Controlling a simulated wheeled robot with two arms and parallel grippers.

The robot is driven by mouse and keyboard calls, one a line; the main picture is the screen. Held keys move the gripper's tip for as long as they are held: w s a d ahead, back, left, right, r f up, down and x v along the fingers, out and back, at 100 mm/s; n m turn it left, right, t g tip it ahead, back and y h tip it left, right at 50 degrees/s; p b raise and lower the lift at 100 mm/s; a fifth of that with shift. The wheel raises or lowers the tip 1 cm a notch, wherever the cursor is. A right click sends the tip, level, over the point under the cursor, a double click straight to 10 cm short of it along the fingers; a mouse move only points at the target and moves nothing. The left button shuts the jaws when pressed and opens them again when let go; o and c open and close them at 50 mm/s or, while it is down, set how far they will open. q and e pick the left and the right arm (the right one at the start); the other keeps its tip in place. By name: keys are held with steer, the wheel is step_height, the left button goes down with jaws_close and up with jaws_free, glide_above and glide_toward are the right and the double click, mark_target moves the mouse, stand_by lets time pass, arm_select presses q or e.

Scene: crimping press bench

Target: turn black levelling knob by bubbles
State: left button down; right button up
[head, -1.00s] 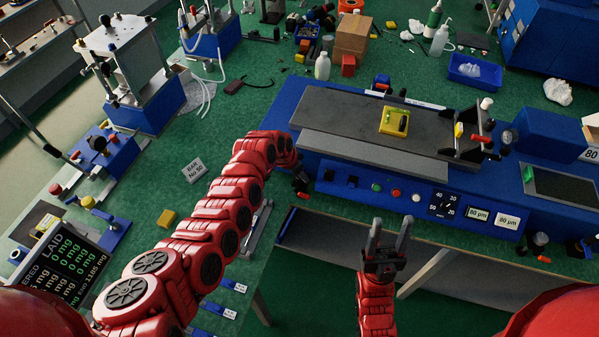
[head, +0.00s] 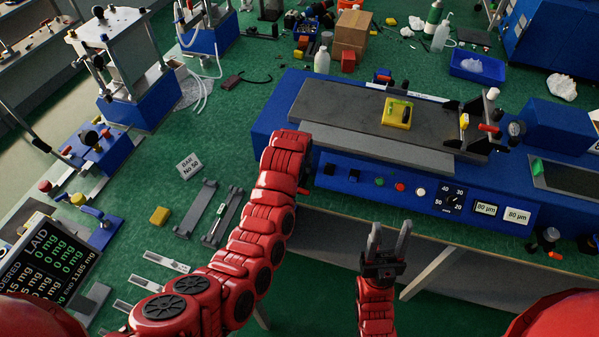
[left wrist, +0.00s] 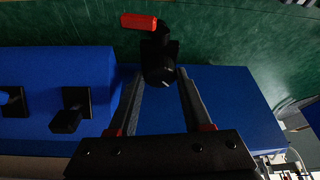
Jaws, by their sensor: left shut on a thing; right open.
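A black levelling knob (left wrist: 160,68) with a white mark and a red-orange handle beside it shows at the far end of a blue machine body in the left wrist view. My left gripper (left wrist: 159,76) has its fingers on either side of this knob and is shut on it. In the head view my left forearm hides that gripper and the knob at the left end of the blue machine (head: 264,125). A yellow level block (head: 397,113) sits on the machine's dark plate; its bubbles are too small to read. My right gripper (head: 390,230) is open and empty in front of the machine.
A bottle (head: 322,60) and boxes stand behind.

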arm_select(q)
steer(key=shift+f+n, duration=0.1)
steer(key=shift+n, duration=0.2)
steer(key=shift+c, duration=1.7)
jaws_free()
steer(key=d+p+v, duration=0.1)
steer(key=p+v, duration=0.1)
steer(key=v, duration=1.5)
steer(key=shift+a+r, duration=0.3)
